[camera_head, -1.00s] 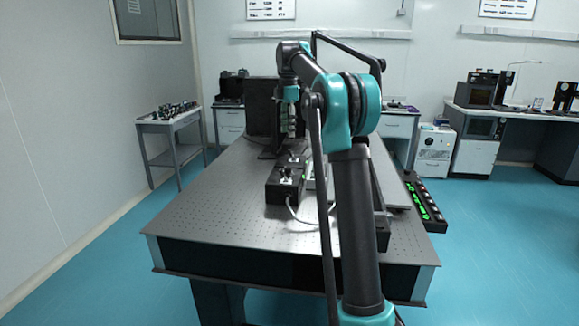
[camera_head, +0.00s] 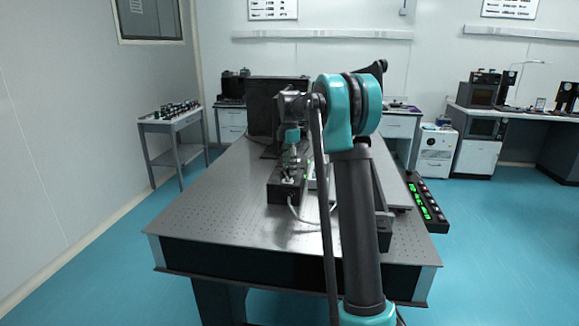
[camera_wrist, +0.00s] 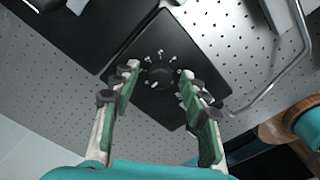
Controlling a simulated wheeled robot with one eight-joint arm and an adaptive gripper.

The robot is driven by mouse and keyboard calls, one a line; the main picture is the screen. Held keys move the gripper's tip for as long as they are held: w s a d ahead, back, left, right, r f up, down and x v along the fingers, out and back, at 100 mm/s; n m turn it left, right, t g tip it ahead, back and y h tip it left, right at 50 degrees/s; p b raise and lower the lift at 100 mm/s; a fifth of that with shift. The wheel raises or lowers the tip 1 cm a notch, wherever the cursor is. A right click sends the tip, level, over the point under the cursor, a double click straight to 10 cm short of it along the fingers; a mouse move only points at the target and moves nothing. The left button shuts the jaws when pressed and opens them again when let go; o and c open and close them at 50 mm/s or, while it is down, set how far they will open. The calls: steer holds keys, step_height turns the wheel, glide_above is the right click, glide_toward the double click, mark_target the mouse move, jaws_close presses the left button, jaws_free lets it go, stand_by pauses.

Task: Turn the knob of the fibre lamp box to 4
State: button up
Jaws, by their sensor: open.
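The fibre lamp box (camera_head: 285,187) is a dark box on the perforated optical table (camera_head: 200,215). In the wrist view its black top face (camera_wrist: 150,40) shows a round dark knob (camera_wrist: 160,76) with a ring of small white marks around it. The marks are too small to read, so I cannot tell the knob's setting. My gripper (camera_wrist: 158,82) is open, with one green-lined finger on each side of the knob and apart from it. In the head view my gripper (camera_head: 290,160) points down over the box.
A curved light guide (camera_wrist: 285,75) runs beside the box in the wrist view. A tall black panel (camera_head: 262,105) stands at the table's far end. A unit with green displays (camera_head: 425,203) sits at the table's right edge. The table's left front is clear.

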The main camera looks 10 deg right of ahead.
steer(key=shift+c, duration=0.3)
jaws_close()
